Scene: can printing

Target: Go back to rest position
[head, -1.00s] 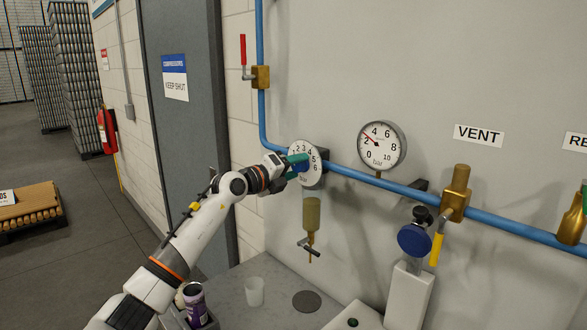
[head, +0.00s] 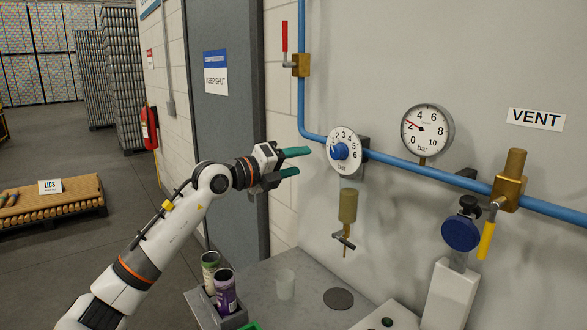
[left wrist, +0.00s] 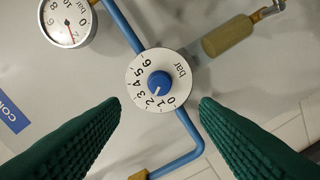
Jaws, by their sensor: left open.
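My left gripper (head: 296,162) is open and empty, with green fingers pointing right. It is just left of the white regulator dial (head: 349,150), which has a blue knob (head: 340,151) and numbers around it, and is apart from it. In the left wrist view the dial (left wrist: 159,66) and its blue knob (left wrist: 159,83) sit ahead, seen between and beyond the two green fingers (left wrist: 158,130). My right gripper is not in view.
A blue pipe (head: 400,170) runs along the wall with a round pressure gauge (head: 428,128) and a brass vent valve (head: 508,180).

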